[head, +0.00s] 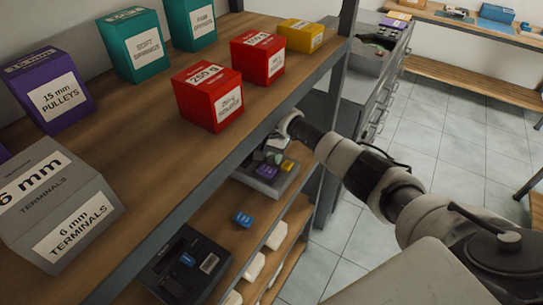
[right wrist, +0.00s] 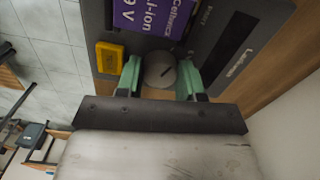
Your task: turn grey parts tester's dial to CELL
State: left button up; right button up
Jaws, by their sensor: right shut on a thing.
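The grey parts tester (head: 262,184) stands on the lower shelf in the head view, partly hidden by the upper shelf. In the right wrist view the tester (right wrist: 203,58) fills the top, with its round grey dial (right wrist: 160,70) near the middle. My right gripper (right wrist: 161,77) is shut on the dial, one green finger on each side. A short dark slanted mark shows on the dial's face. I cannot read any position labels around it, so its setting is unclear. In the head view my right arm reaches in from the right; its fingers are hidden. My left gripper is not in view.
A purple battery box (right wrist: 150,15) and a yellow block (right wrist: 109,58) are at the tester. A blue block (head: 242,218) and a black device (head: 187,264) share the lower shelf. The upper shelf (head: 150,115) above holds several labelled boxes, including a red one (head: 208,97).

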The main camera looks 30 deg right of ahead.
aim_at(272, 156)
jog(key=m+b, duration=0.2)
jog(key=b, duration=0.1)
jog(key=shift+d+f, duration=0.1)
jog(key=shift+f, duration=0.1)
jog(key=shift+m+b, duration=0.75)
jog(key=shift+m, duration=0.15)
jog(key=m+b, duration=0.2)
jog(key=m, duration=0.2)
jog(key=shift+r, duration=0.15)
jog(key=shift+w+r+m+b, duration=0.1)
jog(key=shift+m+b, duration=0.55)
jog(key=shift+m, duration=1.45)
jog(key=o, duration=0.6)
jog(key=shift+o, duration=0.2)
notch_tip(272, 156, up, 8)
jog(key=shift+f+b, duration=0.2)
jog(key=shift+b, duration=0.85)
